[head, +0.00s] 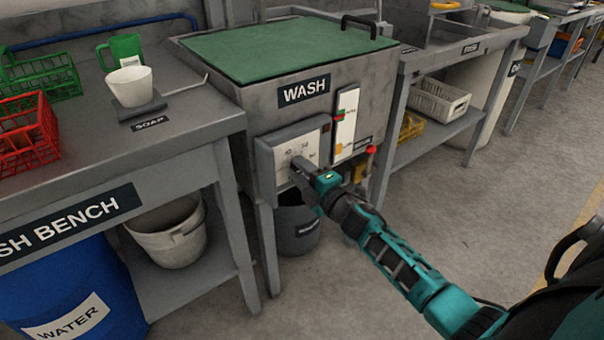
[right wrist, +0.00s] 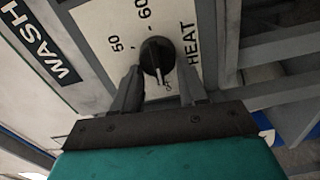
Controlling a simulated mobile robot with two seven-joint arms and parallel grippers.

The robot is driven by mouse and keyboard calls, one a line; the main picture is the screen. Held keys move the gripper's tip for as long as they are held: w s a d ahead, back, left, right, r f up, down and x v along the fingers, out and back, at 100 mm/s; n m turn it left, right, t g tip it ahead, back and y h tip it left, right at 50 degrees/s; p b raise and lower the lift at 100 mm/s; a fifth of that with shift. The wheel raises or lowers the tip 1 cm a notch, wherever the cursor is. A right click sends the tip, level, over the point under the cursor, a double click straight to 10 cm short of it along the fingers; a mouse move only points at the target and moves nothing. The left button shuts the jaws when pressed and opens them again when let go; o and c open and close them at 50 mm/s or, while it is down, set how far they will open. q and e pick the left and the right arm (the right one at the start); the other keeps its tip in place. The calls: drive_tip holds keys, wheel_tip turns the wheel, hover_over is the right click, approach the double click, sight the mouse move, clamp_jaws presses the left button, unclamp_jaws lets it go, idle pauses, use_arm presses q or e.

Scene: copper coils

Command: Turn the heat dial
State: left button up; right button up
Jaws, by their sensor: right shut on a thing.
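The heat dial (right wrist: 157,54) is a round black knob with a pale pointer line, on a white plate (right wrist: 103,42) marked HEAT with numbers around it. In the right wrist view it sits between the two fingers of my right gripper (right wrist: 160,78), which is shut on it. The pointer line points down toward the gripper's palm, near a small mark that is hard to read. In the head view my right gripper (head: 300,168) reaches the dial panel (head: 311,141) on the front of the WASH tank (head: 270,107) and covers most of the dial. My left gripper is not in view.
A gauge (head: 347,122) and a red-topped valve (head: 371,151) are right of the panel. A dark bucket (head: 296,232) stands below. The bench (head: 190,133) at left holds a white cup (head: 130,86) and crates. Open floor lies at right.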

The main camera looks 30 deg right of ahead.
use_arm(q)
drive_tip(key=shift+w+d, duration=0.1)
use_arm(e)
drive_tip(key=shift+n, duration=0.7)
drive_tip(key=o, duration=1)
drive_tip(key=shift+o, duration=0.2)
use_arm(q)
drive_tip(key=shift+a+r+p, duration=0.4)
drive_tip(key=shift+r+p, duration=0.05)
drive_tip(key=shift+p, duration=0.6)
use_arm(e)
drive_tip(key=s+d, duration=0.1)
drive_tip(key=s, duration=1.2)
